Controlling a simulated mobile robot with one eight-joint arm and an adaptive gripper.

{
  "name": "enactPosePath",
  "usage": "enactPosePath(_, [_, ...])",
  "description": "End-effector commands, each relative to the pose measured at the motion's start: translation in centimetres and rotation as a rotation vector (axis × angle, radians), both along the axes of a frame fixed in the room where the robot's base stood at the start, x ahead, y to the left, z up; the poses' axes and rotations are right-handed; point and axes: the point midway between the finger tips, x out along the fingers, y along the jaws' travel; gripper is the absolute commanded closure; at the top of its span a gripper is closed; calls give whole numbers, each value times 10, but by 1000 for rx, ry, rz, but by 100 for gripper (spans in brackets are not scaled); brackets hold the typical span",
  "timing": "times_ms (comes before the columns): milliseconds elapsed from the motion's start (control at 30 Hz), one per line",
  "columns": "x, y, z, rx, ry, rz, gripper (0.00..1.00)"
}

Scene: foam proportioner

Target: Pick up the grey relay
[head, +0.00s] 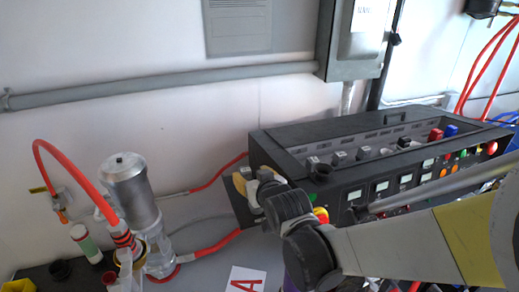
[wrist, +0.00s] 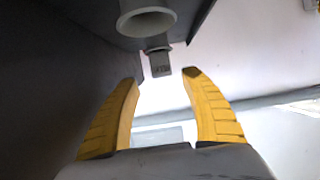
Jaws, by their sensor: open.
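My gripper (wrist: 160,80) is open, with its two yellow fingers apart and nothing between them in the wrist view. In the head view my gripper (head: 242,182) is at the left end of the black control console. A small grey block with a dark face (wrist: 160,66), perhaps the grey relay, shows just beyond the fingertips in the wrist view. A grey round socket-like part (wrist: 147,18) is above it in that picture. In the head view several small grey parts (head: 338,157) sit in the console's open top; I cannot tell which is the relay.
The black console (head: 290,140) has a raised rim and a front panel of gauges and buttons. A metal canister (head: 130,190) with red hoses stands at left. A grey pipe (head: 160,82) and a grey wall box (head: 352,40) are behind. A card marked A (head: 247,280) lies in front.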

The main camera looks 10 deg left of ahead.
Motion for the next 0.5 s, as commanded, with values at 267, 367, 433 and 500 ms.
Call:
enactPosePath(267, [30, 19, -15, 0, 0, 0, 46])
enactPosePath(367, [39, 23, -19, 0, 0, 0, 46])
enactPosePath(433, [42, 24, -21, 0, 0, 0, 46])
enactPosePath(500, [43, 25, -21, 0, 0, 0, 46])
